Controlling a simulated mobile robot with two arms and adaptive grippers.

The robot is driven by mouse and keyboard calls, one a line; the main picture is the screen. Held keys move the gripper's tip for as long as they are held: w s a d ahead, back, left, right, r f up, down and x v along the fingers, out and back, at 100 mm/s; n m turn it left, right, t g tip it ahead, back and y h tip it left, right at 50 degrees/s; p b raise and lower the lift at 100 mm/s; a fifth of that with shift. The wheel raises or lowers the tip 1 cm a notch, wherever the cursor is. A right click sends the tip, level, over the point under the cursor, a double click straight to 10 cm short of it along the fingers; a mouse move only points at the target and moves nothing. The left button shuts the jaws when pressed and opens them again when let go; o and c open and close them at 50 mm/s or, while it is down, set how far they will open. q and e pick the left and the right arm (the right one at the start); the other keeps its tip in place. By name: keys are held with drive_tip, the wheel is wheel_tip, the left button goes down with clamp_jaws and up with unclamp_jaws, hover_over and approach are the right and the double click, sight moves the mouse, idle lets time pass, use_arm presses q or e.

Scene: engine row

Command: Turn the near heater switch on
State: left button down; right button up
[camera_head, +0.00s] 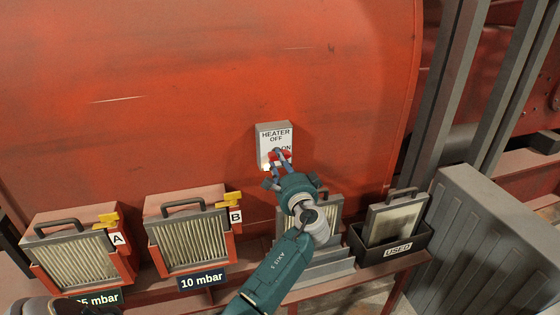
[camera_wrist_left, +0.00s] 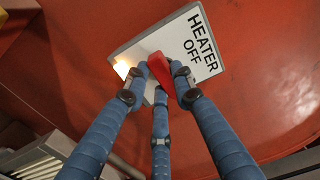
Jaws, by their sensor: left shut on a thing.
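The heater switch (camera_head: 274,133) is a pale box on the red wall, lettered HEATER, OFF at the top and ON at lower right. Its face also shows in the left wrist view (camera_wrist_left: 203,42). Its red handle (camera_wrist_left: 157,66) lies roughly sideways, towards the ON side; the fingers partly hide it. A bright warm glow (camera_wrist_left: 122,69) shows at the box's lower left corner. My left gripper (camera_head: 280,158) is shut on the red handle, with its blue fingers around it. My right gripper is not in view.
Below stand filter A (camera_head: 75,260), filter B (camera_head: 190,241) and another filter behind my left arm. A black USED bin (camera_head: 369,254) holds a filter. A grey ribbed case (camera_head: 490,245) and grey posts (camera_head: 446,85) stand at right. The wall around the switch is clear.

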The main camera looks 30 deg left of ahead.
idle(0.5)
use_arm(q)
drive_tip(key=c, duration=1.4)
unclamp_jaws()
drive_tip(key=shift+c, duration=0.2)
drive_tip(key=shift+d, duration=0.1)
drive_tip(key=v, duration=1.2)
drive_tip(key=shift+f, duration=0.1)
